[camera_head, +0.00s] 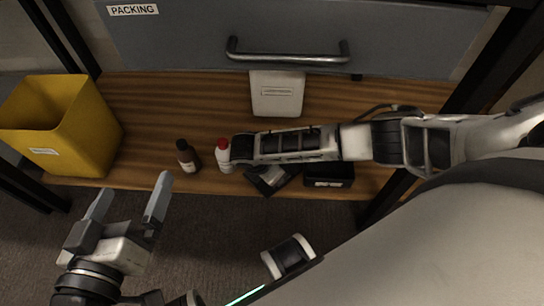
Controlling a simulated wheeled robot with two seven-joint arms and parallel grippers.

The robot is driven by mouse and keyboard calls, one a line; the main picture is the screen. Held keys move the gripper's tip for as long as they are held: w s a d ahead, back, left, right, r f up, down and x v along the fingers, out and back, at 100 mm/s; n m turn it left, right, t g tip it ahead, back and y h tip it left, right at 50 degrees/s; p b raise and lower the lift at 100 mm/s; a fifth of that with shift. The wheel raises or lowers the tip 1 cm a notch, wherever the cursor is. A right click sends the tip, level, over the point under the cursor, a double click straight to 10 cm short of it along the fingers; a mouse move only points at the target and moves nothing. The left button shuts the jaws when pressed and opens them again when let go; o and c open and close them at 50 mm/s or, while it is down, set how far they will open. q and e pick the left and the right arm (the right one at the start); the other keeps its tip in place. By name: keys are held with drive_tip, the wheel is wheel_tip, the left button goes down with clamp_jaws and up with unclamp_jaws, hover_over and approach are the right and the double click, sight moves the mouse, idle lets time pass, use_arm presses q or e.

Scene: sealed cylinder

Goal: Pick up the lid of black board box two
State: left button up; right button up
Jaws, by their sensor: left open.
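Two low black boxes lie near the shelf's front edge, partly under my right arm. The right one (330,176) is upright with a pale label on its front. The left one (267,186) sits at an angle, with a grey piece on or in it. I cannot tell which is box two, or make out a separate lid. My left gripper (131,194) is open and empty, in front of the shelf at lower left, well away from the boxes. My right arm reaches across above the boxes. Its gripper is hidden.
A yellow bin (92,130) stands at the left. A white box (277,94) is at the back, below a grey panel with a handle (288,58). The shelf's left middle is clear.

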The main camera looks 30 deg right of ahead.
sight(292, 170)
drive_tip(key=b+x, duration=0.1)
drive_tip(key=x, duration=0.2)
drive_tip(key=shift+d+f, duration=0.1)
drive_tip(key=shift+f, duration=0.2)
drive_tip(key=shift+w+d+f+b, duration=0.15)
drive_tip(key=shift+d+f+b, duration=0.05)
drive_tip(key=shift+f+b, duration=0.2)
drive_tip(key=shift+d+f, duration=0.2)
drive_tip(key=shift+f, duration=0.05)
drive_tip(key=b+x, duration=0.3)
drive_tip(key=x, duration=0.1)
drive_tip(key=shift+w+d, duration=0.1)
drive_tip(key=shift+d, duration=0.15)
drive_tip(key=shift+d+f, duration=0.1)
use_arm(q)
wheel_tip(292, 170, up, 6)
drive_tip(key=w+m+t+h, duration=0.2)
drive_tip(key=t+h, duration=0.1)
drive_tip(key=t, duration=0.1)
drive_tip(key=shift+w+a+m, duration=0.15)
drive_tip(key=shift+w+m, duration=0.1)
drive_tip(key=shift+m, duration=0.05)
use_arm(e)
clamp_jaws()
